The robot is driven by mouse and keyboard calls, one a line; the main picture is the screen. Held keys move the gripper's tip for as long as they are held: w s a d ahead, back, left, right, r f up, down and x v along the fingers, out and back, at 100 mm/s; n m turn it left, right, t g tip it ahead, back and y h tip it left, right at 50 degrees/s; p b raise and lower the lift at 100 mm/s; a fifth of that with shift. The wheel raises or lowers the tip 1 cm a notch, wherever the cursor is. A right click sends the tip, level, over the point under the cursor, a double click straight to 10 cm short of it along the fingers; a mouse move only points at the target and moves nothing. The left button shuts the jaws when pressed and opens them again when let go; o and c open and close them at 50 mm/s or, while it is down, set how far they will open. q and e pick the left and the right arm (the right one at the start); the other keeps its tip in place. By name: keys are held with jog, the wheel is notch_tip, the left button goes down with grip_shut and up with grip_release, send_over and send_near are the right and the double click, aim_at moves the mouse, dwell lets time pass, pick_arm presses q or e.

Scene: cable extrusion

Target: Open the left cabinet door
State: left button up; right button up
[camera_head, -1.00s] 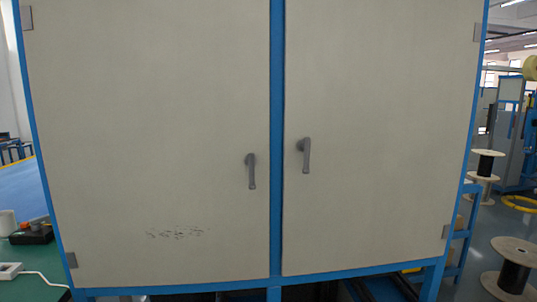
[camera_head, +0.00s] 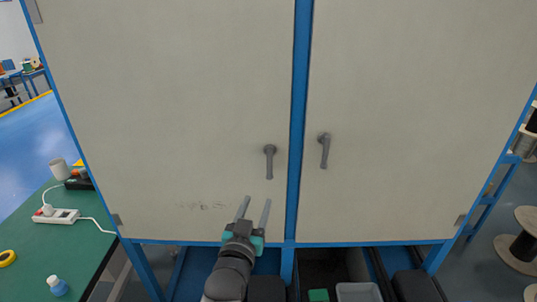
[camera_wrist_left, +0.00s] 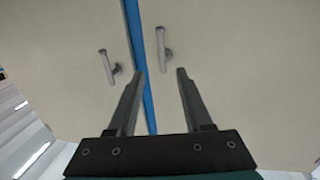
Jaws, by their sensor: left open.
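The left cabinet door (camera_head: 170,110) is a beige panel in a blue frame and is closed. My right gripper is not in view.
A green table (camera_head: 85,255) at the left holds a white power strip (camera_head: 55,215), a white cup (camera_head: 59,168), yellow tape (camera_head: 7,258) and a small bottle (camera_head: 57,285). Wooden cable spools (camera_head: 525,240) stand at the right.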

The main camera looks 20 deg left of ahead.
pick_arm(q)
jog(key=r, duration=0.1)
jog(key=b, duration=1.1)
send_near(269, 164)
jog(key=w, duration=0.7)
jog(key=shift+w+a+f, duration=0.1)
jog(key=shift+w+a, duration=0.15)
jog(key=shift+w, duration=0.15)
jog(key=shift+w+a+b, duration=0.1)
jog(key=shift+w+b, duration=0.2)
jog(key=shift+w, duration=0.4)
grip_shut()
